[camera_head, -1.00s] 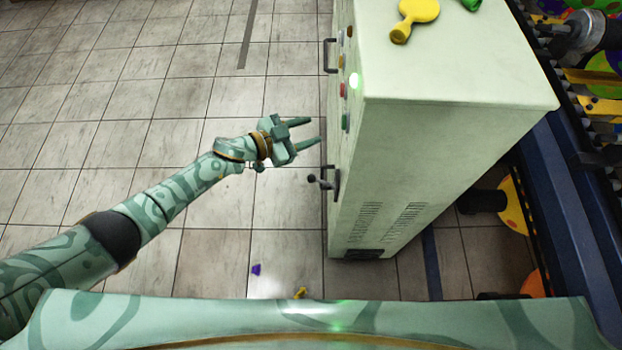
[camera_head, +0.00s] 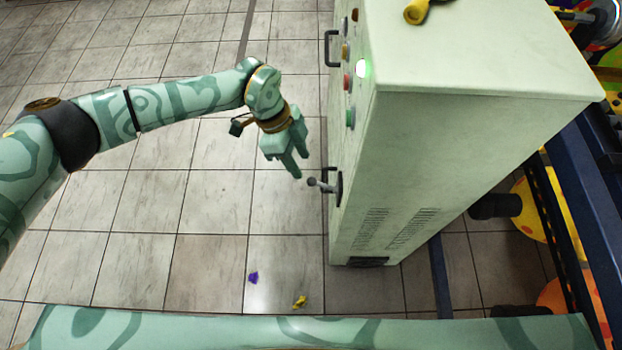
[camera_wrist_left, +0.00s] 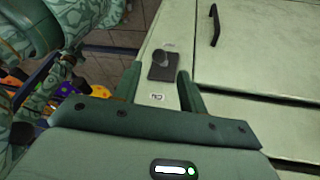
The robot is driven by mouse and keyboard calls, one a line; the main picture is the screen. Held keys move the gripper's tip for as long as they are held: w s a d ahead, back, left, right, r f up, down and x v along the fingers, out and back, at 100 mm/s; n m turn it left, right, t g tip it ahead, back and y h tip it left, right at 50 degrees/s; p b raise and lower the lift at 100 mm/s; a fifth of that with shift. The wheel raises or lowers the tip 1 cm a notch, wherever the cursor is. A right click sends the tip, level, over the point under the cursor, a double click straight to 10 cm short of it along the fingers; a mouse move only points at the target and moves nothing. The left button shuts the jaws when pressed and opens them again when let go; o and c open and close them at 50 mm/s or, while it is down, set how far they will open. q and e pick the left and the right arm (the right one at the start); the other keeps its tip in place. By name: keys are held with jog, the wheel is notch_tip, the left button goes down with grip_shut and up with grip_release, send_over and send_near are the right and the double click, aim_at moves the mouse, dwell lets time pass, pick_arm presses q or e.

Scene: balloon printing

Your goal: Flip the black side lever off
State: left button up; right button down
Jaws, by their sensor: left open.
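The side lever (camera_head: 318,184) has a dark round knob and a metallic-looking stem. It sticks out from the left face of the pale green cabinet (camera_head: 450,170), low near the handle-like black bracket. My left gripper (camera_head: 300,165) is open and empty, just above and left of the knob, its fingers pointing down-right. In the left wrist view, the lever's black plate (camera_wrist_left: 163,72) and its knob (camera_wrist_left: 159,57) show beyond and between the open fingertips of my left gripper (camera_wrist_left: 160,74), apparently apart from them. A small label sits below the plate. My right gripper is not in view.
Coloured round buttons (camera_head: 347,83) and a lit green light (camera_head: 364,68) are on the cabinet above the lever. A black handle (camera_head: 328,48) juts out higher up. A purple scrap (camera_head: 253,277) and a yellow one (camera_head: 300,302) lie on the otherwise clear tiled floor.

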aim_at(309, 178)
pick_arm(q)
jog(key=b+x, duration=0.2)
jog(key=x, duration=0.6)
jog(key=shift+b, duration=0.4)
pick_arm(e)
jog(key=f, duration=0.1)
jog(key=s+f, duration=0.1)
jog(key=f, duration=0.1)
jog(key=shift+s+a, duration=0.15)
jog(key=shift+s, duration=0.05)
pick_arm(q)
grip_shut()
